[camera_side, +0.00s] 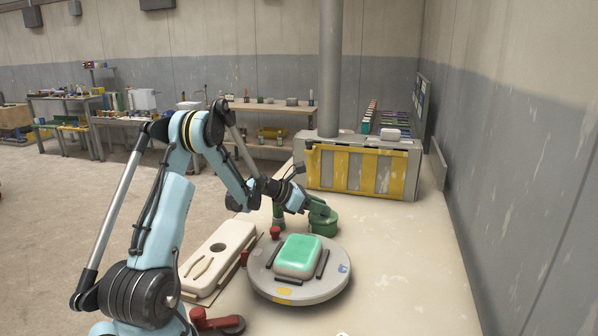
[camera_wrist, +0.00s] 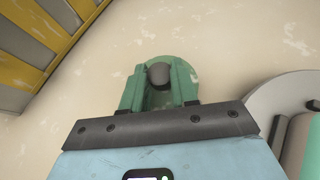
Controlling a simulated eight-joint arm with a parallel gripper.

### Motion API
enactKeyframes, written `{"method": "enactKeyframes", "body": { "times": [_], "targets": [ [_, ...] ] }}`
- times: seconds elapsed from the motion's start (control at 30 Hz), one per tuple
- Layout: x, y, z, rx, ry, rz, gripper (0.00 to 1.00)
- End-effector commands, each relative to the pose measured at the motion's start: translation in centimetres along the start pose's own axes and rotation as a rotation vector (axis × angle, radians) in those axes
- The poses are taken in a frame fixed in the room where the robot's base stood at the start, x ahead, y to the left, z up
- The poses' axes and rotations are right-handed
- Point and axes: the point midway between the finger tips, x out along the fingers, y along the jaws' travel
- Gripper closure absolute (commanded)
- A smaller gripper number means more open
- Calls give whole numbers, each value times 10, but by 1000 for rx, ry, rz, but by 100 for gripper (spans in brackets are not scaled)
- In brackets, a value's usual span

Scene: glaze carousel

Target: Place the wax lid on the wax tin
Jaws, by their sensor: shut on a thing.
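My gripper (camera_side: 317,206) points down behind the round turntable in the side view. In the wrist view its green jaws (camera_wrist: 159,76) are shut on the dark grey knob of the wax lid (camera_wrist: 163,61), a round green disc. In the side view a round green body (camera_side: 323,228), which looks like the wax tin with the lid at its top, is directly below my gripper at the table. I cannot tell where lid and tin meet, or whether the lid is seated. The tin is hidden under the lid in the wrist view.
A grey turntable (camera_side: 338,285) carries a green-topped block (camera_side: 298,252), close in front of my gripper. A small dark green object (camera_side: 278,212) and a red knob (camera_side: 275,232) stand to its left. A yellow-slatted cabinet (camera_side: 355,172) stands behind. The table at right is clear.

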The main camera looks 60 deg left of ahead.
Motion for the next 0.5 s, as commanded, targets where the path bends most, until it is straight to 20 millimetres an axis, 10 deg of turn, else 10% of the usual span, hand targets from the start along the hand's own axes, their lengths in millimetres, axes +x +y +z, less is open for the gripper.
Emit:
{"method": "enactKeyframes", "body": {
  "times": [0.4, 0.43, 0.5],
  "targets": [
    [2, 0, -4, 0, 0, 0, 100],
    [2, 0, -4, 0, 0, 0, 69],
    [2, 0, -4, 0, 0, 0, 58]
  ]
}}
